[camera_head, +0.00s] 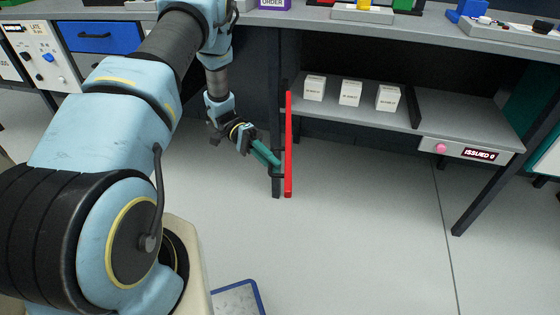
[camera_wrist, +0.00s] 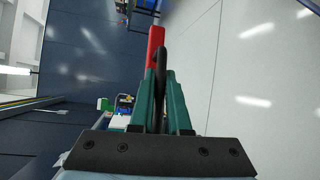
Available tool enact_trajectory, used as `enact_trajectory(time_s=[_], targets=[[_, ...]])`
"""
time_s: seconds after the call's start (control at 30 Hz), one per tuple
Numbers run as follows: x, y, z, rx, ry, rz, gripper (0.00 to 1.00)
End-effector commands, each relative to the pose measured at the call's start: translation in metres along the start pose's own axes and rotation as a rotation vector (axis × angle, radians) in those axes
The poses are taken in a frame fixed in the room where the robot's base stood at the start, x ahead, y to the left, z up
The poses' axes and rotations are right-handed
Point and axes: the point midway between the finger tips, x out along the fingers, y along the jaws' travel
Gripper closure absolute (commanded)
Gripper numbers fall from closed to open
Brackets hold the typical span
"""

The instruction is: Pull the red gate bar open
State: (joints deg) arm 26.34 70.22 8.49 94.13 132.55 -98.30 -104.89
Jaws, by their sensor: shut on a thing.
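The red gate bar (camera_head: 288,150) shows in the head view as a long, nearly upright strip at the left end of the lower shelf, beside a dark post. It does not cross in front of the shelf's white boxes. My gripper (camera_head: 277,165) is at the bar's lower part, on its left side. In the wrist view, the teal fingers of my gripper (camera_wrist: 161,76) are closed around a dark handle (camera_wrist: 162,60). The bar's red end (camera_wrist: 155,42) shows just beyond the fingertips. The handle's far side is hidden.
The lower shelf (camera_head: 375,112) holds three white boxes (camera_head: 350,93) and a panel reading "ISSUED 0" (camera_head: 475,152) at its right. A bench (camera_head: 330,25) runs above. A blue-edged tray (camera_head: 238,298) lies at the bottom. The floor before the shelf is clear.

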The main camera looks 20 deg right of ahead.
Motion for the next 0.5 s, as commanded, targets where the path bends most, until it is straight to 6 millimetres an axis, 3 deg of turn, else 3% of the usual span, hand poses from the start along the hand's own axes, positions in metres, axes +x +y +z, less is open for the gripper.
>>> enact_trajectory(time_s=[0.33, 0.37, 0.5], targets=[[-0.0017, -0.0008, -0.0007, 0.003, 0.003, -0.004, 1.0], [-0.0017, -0.0008, -0.0007, 0.003, 0.003, -0.004, 0.84], [-0.0015, -0.0007, -0.0005, 0.002, 0.002, -0.003, 0.68]])
